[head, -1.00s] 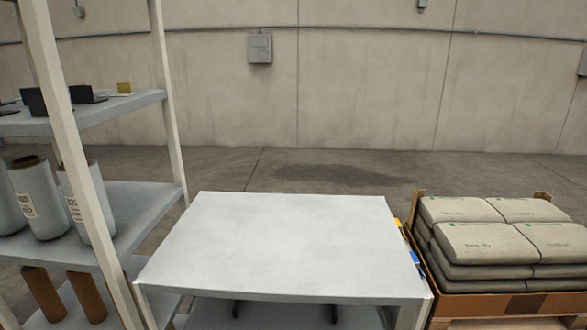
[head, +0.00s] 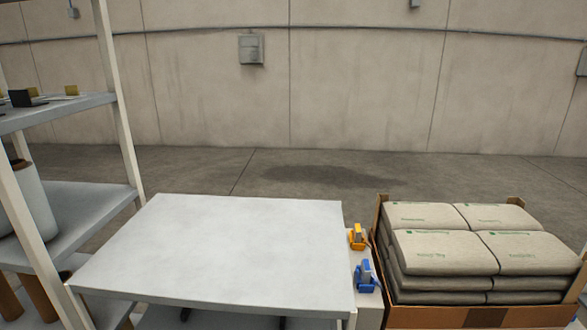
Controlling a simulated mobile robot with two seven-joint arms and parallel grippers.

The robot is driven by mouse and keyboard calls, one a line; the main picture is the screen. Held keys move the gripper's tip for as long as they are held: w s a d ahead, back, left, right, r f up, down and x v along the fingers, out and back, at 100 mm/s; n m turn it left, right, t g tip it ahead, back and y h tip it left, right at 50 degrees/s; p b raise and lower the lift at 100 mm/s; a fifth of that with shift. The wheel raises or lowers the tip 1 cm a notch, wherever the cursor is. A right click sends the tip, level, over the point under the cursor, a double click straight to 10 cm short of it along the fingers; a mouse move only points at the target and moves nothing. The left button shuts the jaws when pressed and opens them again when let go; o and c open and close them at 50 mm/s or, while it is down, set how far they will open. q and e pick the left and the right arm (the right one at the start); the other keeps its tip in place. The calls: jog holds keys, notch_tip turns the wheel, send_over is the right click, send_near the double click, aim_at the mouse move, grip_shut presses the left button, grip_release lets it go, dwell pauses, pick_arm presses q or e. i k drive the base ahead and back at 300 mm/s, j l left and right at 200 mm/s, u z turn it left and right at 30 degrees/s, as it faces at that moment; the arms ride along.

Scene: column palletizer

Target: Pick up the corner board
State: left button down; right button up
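No piece in the head view can be told for certain as the corner board. Brown upright pieces (head: 38,296) stand low in the shelf rack at the left, partly cut off by the picture edge and hidden behind the rack post. Brown upright edges also show at the corners of the stack of sacks, such as the back left one (head: 380,208). Neither of my grippers is in view.
An empty grey table (head: 215,245) fills the front middle. Orange (head: 357,238) and blue (head: 366,277) tools sit beside its right edge. Stacked sacks (head: 445,251) in a brown tray (head: 460,316) stand at right. The rack (head: 85,205) stands left. Open floor lies behind.

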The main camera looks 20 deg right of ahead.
aim_at(580, 281)
jog(key=k+l, duration=0.1)
jog(key=l, duration=0.6)
jog(key=k+l, duration=0.1)
jog(key=l, duration=1.3)
jog(key=k+l, duration=0.15)
jog(key=l, duration=0.55)
jog(key=k+l, duration=0.1)
jog(key=l, duration=0.6)
